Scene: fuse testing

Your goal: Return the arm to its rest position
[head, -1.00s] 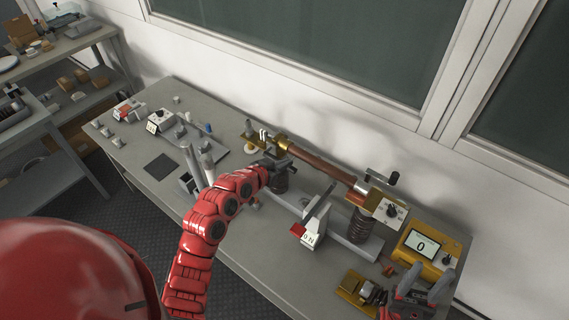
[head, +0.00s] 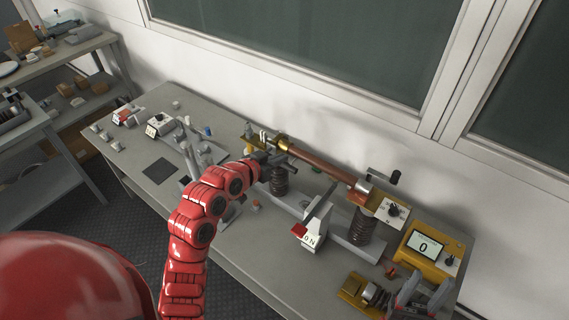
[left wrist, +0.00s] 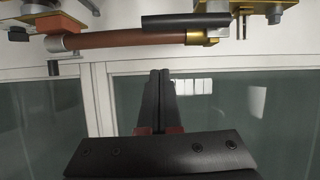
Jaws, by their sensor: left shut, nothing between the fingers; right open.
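My left arm comes in from the lower left in the head view. Its gripper (head: 270,158) is over the workbench, in front of the left end of a brown rod with brass ends (head: 318,167). In the left wrist view the two dark fingers (left wrist: 161,74) lie together with nothing between them. The brown rod (left wrist: 120,38) shows beyond the fingertips there, apart from them. My right gripper (head: 424,291) is at the lower right of the head view, open and empty, beside a small yellow-based device (head: 355,292). Its lower part is cut off by the frame.
The grey workbench (head: 262,232) carries ribbed posts under the rod, a lever with a red-and-white block (head: 308,237) and a yellow meter (head: 425,247) reading 0. A dark square pad (head: 160,170) lies at the left. Shelving (head: 75,80) stands further left.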

